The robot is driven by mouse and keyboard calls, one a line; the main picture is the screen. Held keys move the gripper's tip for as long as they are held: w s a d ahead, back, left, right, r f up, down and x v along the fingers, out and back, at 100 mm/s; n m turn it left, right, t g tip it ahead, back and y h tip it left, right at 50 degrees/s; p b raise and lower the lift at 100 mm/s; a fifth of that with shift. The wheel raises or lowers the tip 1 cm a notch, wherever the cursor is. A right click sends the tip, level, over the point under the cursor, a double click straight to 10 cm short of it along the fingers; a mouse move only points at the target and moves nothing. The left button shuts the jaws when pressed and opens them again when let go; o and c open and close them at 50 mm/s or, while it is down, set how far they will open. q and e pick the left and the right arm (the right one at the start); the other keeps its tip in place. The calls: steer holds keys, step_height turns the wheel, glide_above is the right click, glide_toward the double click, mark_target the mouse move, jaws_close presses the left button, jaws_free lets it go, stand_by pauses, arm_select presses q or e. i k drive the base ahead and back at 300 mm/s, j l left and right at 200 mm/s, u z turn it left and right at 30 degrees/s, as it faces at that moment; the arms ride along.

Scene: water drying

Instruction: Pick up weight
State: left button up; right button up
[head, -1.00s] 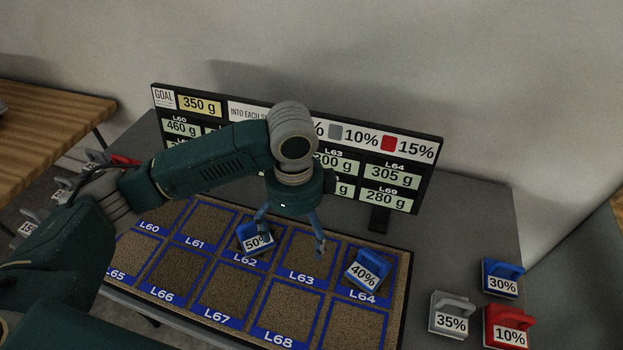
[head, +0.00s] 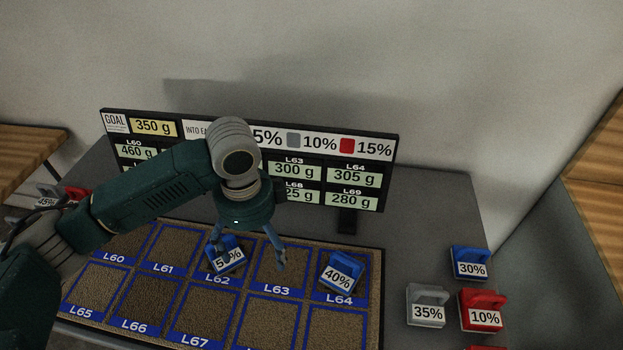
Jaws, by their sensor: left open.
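Several weights with percent labels are in the head view. A blue 50% weight (head: 229,262) sits on cell L62 of the tray (head: 374,290), partly hidden by my gripper. A blue 40% weight (head: 341,272) sits on cell L64. To the right on the table are a blue 30% weight (head: 471,263), a grey 35% weight (head: 427,307) and a red 10% weight (head: 483,311). My left gripper (head: 252,258) is open and empty, fingers down above the L62 and L63 area. My right gripper is out of view.
A sign board (head: 318,178) with gram readings and a 350 g goal stands behind the tray. The grey table (head: 420,220) is clear between the tray and the right-hand weights. A red weight (head: 76,194) and a grey 45% weight (head: 47,198) show at the left.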

mark_target(469, 263)
steer(key=z, duration=1.25)
steer(key=i+l+z, duration=0.1)
steer(key=i+l, duration=0.15)
steer(key=l, duration=0.1)
